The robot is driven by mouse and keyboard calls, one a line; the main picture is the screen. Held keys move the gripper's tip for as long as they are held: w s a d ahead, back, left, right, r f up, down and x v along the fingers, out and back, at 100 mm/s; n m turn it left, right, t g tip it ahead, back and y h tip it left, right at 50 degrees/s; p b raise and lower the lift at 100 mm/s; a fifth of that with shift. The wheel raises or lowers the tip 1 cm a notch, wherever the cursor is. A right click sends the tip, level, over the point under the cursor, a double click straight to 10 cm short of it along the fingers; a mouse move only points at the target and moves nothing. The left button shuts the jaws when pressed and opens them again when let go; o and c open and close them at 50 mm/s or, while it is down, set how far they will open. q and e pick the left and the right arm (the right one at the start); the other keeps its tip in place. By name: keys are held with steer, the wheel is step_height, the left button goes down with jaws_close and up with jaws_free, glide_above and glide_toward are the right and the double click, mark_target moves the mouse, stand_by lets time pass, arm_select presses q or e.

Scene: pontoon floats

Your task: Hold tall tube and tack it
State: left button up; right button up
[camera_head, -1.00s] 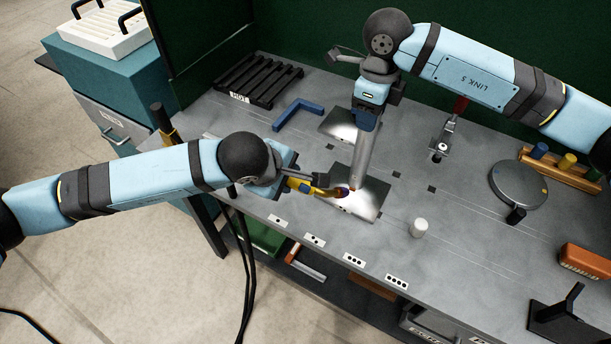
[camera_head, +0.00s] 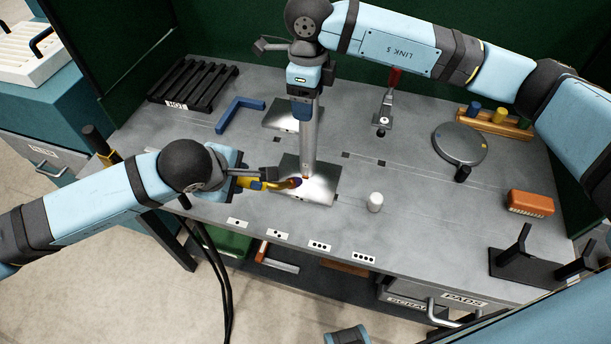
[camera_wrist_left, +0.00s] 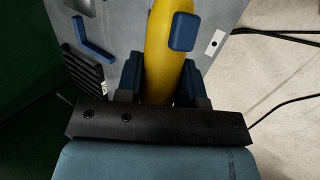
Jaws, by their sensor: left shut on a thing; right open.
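The tall tube (camera_head: 308,140) is grey and stands upright on a shiny metal plate (camera_head: 322,190) on the bench. My right gripper (camera_head: 302,108) is at the tube's top with its jaws open; whether both fingers straddle the tube is hard to tell. My left gripper (camera_head: 240,180) is shut on a yellow torch (camera_head: 258,184), whose dark, purplish tip points at the tube's foot. The tip appears very close to the foot; contact cannot be made out. In the left wrist view the yellow torch body (camera_wrist_left: 168,45) lies between the blue fingers (camera_wrist_left: 163,75).
A second plate (camera_head: 285,115) lies behind the tube. A white cylinder (camera_head: 375,202) stands to the right. A red-handled clamp (camera_head: 385,105), a round grey disc (camera_head: 460,143), an orange block (camera_head: 530,203), a blue angle (camera_head: 238,112) and a black rack (camera_head: 192,84) surround the work area.

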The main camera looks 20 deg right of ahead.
step_height(320, 180, up, 12)
steer(key=shift+f, duration=0.25)
stand_by(0.3)
